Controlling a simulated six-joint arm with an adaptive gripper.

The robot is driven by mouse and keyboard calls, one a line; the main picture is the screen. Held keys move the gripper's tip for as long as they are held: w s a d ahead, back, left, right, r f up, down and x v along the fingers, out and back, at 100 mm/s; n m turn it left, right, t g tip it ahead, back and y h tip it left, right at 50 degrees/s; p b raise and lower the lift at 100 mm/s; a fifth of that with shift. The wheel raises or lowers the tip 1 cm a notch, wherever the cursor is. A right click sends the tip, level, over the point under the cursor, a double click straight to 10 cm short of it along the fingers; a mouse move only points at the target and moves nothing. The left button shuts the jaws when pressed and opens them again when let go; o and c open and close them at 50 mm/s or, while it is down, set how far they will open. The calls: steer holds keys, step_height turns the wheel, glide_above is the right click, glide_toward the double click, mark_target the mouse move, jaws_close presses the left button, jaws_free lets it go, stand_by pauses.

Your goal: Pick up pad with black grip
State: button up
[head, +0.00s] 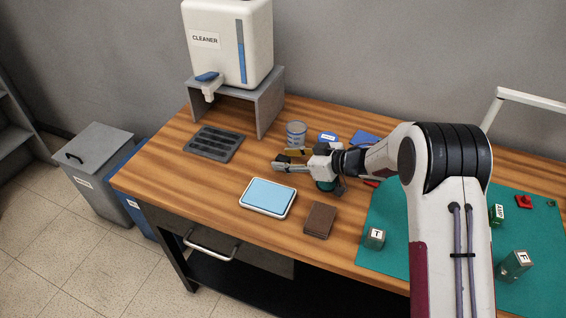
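My gripper (277,164) reaches in from the right over the middle of the wooden table, with its fingers pointing left. The view is too small to show whether the fingers are apart or hold anything.
A light-blue-topped white tray (268,197) lies in front of the gripper. A clear cup (296,134) and blue items (364,139) stand behind. A dark slotted tray (213,143) and a cleaner dispenser (228,42) are left. Labelled blocks (375,238) sit on a green mat (385,268).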

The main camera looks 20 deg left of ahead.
mark_target(287, 160)
jaws_close()
steer(key=shift+r, duration=0.15)
step_height(287, 160, up, 10)
stand_by(0.9)
stand_by(0.4)
